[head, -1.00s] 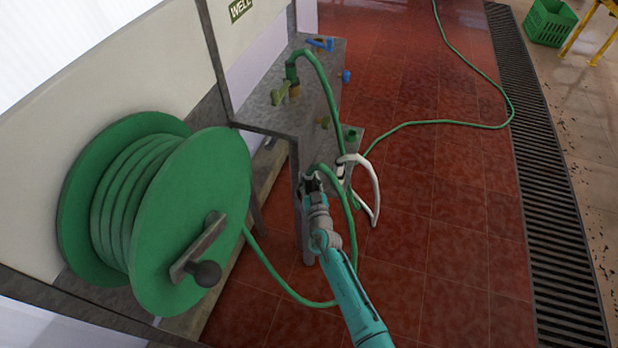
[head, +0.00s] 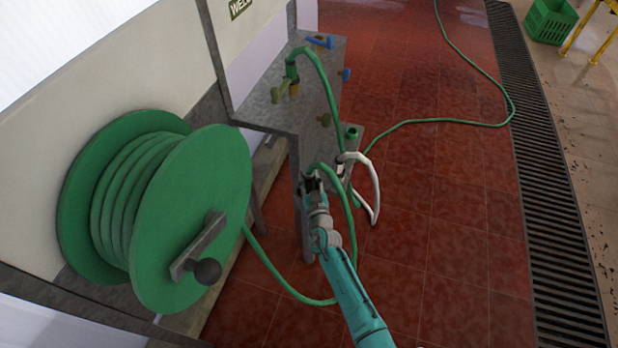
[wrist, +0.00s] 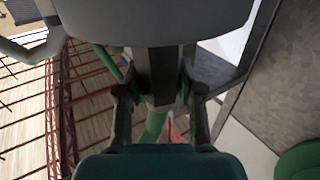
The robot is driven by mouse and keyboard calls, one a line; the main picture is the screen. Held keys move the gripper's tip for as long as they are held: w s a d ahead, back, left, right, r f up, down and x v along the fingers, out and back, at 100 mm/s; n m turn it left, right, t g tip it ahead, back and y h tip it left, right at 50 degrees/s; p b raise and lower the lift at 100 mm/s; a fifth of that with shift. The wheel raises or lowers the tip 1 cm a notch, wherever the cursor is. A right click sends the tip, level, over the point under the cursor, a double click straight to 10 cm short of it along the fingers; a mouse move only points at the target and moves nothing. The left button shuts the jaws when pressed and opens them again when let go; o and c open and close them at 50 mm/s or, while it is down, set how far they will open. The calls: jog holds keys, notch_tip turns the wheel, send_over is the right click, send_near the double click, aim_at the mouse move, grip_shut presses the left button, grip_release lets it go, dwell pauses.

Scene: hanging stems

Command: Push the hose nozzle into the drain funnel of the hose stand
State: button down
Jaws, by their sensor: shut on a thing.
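My gripper (head: 313,183) is at the front of the metal hose stand (head: 270,108), low by its near leg. It is shut on the end of the green hose (head: 348,208), where the nozzle is mostly hidden by the jaws. The hose arcs up from the jaws, then down to the right. In the wrist view my gripper (wrist: 160,108) has a finger on each side, with green hose (wrist: 155,127) between and below them. I cannot clearly make out the drain funnel; a small green cup-like piece (head: 352,132) stands at the stand's right, apart from my gripper.
A big green hose reel (head: 195,220) with a crank fills the left. A white looped pipe (head: 374,190) hangs just right of my gripper. Red tiled floor (head: 440,240) to the right is open, up to a drain grate (head: 545,170).

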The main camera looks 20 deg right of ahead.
jog(key=c, duration=0.7)
grip_release()
jog(key=shift+o, duration=0.2)
jog(key=shift+s, duration=0.15)
jog(key=s+a, duration=0.1)
jog(key=s, duration=1)
jog(key=shift+s+a, duration=0.15)
jog(key=shift+s, duration=0.2)
